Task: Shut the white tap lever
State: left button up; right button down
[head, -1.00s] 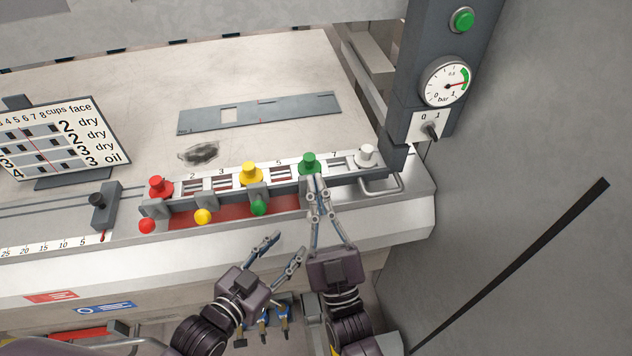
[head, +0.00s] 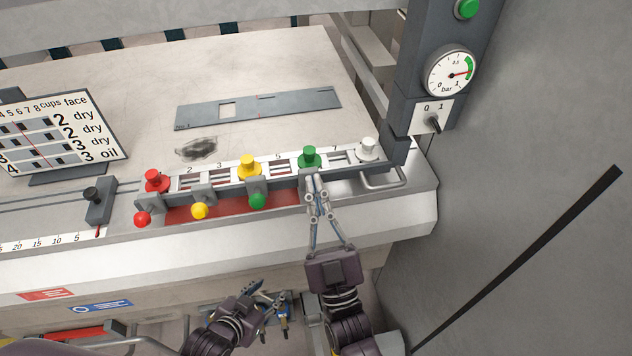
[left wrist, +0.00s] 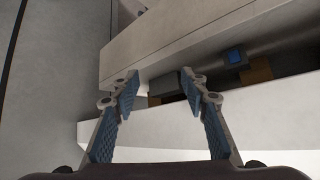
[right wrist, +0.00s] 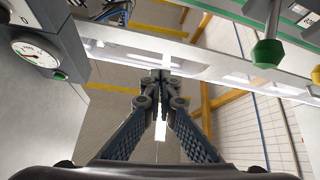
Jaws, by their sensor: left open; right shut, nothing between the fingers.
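The white tap knob (head: 367,149) stands at the right end of the valve row in the head view. No white lever shows clearly; the spot in front of that knob is partly covered by my right gripper (head: 314,178). My right gripper is shut and empty, its fingertips at the rail just right of the green lever (head: 258,201). In the right wrist view its closed fingertips (right wrist: 161,76) lie left of the hanging green lever (right wrist: 267,53); I cannot tell whether they touch anything. My left gripper (head: 272,290) is open and empty, low in front of the bench; its spread fingers (left wrist: 159,88) show in the left wrist view.
Red (head: 143,219) and yellow (head: 200,211) levers hang further left along the rail. A bent metal handle (head: 384,182) sits right of my right gripper. A dark post with a pressure gauge (head: 451,73) and a switch (head: 433,122) stands at the right.

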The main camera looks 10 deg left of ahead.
pick_arm(q)
jog(key=s+a+f+n+g+y, duration=0.1)
jog(key=s+a+f+g, duration=0.1)
jog(key=s+f, duration=0.55)
jog(key=s+a+f+g+y, duration=0.1)
jog(key=s+a+f+g, duration=0.2)
jog(key=f, duration=0.8)
jog(key=s+a+f+g+b, duration=0.1)
jog(key=s+f, duration=0.6)
jog(key=s, duration=0.4)
jog(key=s+a+f+g+b, duration=0.1)
jog(key=s+f+g, duration=0.1)
jog(key=s+f, duration=0.5)
jog(key=s, duration=0.3)
jog(key=shift+s+n+y, duration=0.3)
jog(key=shift+s+n, duration=0.1)
pick_arm(e)
jog(key=shift+s+d+f, duration=0.1)
jog(key=shift+s+f, duration=0.05)
jog(key=shift+f, duration=0.25)
jog(key=shift+s, duration=0.1)
jog(key=v, duration=1.1)
jog(key=shift+f, duration=0.45)
